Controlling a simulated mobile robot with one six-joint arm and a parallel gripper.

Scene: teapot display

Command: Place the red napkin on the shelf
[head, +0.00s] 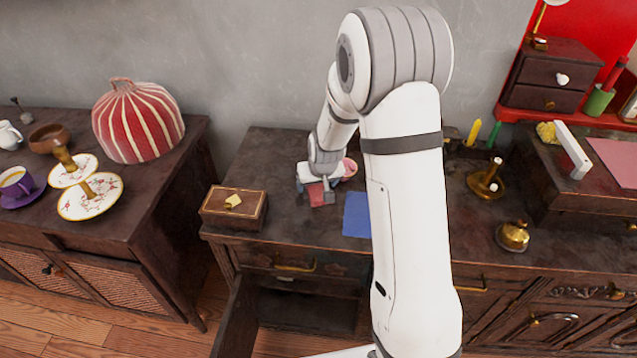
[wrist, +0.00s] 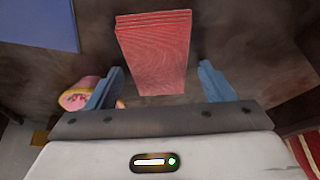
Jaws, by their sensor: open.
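The red napkin (head: 317,195) lies on the dark wooden cabinet top, partly hidden by my gripper in the head view. In the wrist view the red napkin (wrist: 155,55) looks like a folded, layered rectangle. My gripper (head: 316,192) is low over the cabinet top at the napkin. In the wrist view my gripper (wrist: 160,72) is open, with one blue-grey finger on each side of the napkin's near end and visible gaps between. A red shelf (head: 508,113) is on the wall at the upper right, with a small dark drawer unit on it.
A blue napkin (head: 356,215) lies right of the red one. A pink-and-yellow cup (wrist: 84,94) is close beside one finger. A wooden box (head: 234,208) stands to the left. Brass pieces, including a bell (head: 512,236), stand to the right.

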